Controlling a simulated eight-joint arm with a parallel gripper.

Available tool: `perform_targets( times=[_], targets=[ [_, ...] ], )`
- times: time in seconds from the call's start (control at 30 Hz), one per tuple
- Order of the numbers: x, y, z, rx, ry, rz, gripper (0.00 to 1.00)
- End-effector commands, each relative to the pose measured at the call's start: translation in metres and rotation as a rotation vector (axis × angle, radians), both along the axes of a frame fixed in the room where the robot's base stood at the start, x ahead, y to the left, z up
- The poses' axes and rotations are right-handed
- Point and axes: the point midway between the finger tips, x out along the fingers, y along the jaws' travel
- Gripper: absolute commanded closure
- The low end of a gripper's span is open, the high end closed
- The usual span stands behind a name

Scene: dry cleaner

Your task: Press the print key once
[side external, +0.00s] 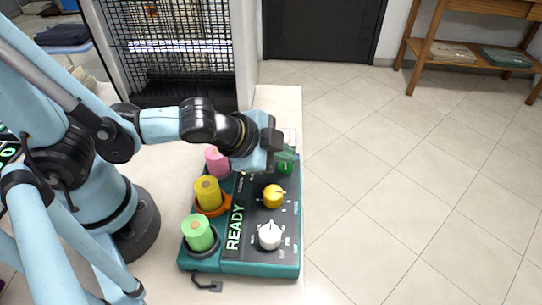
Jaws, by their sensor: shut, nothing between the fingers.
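A yellow knob (273,196) and a white knob (269,235) sit on the panel. A green part (286,160) shows at the panel's far end, partly behind my gripper. My gripper (277,146) is shut and empty over this far end. I cannot tell whether it touches anything. The panel's small labels are too small to read, so I cannot tell which control is the print key.
Pink (217,160), yellow (208,193) and green (198,232) rolls stand along the device's left side, the yellow one in an orange holder. A black wire rack (180,45) stands behind the counter. The tiled floor at right is clear, with a wooden shelf table (470,52) far back.

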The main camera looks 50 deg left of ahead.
Motion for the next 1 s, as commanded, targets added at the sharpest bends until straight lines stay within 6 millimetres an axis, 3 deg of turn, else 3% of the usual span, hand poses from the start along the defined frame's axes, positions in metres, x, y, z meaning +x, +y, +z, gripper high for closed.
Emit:
perform_targets(
  times=[1.0],
  targets=[
    [0.0003,-0.0003,-0.0116,0.0,0.0,0.0,1.0]
  ],
)
